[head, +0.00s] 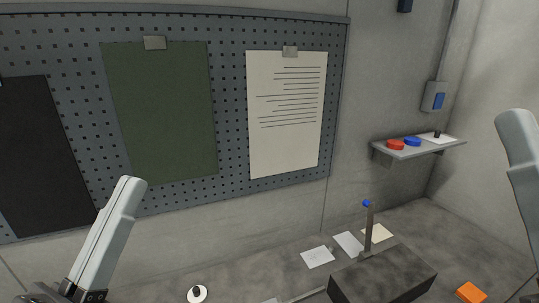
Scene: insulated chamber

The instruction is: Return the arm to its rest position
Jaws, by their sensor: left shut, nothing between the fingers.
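My left arm shows at the lower left as a pale grey link in front of the pegboard. My left gripper (68,293) shows only in part as dark pieces at the bottom edge, below that link. It is shut and holds nothing. Its fingertips are hard to make out. Of my right arm only a pale grey link shows at the right edge. My right gripper is out of the picture.
A pegboard (230,120) with dark, green and white sheets hangs on the wall. A small shelf (420,149) holds a red and a blue disc. Below stand a dark block (385,278) with a blue-tipped post, paper notes and an orange block (471,292).

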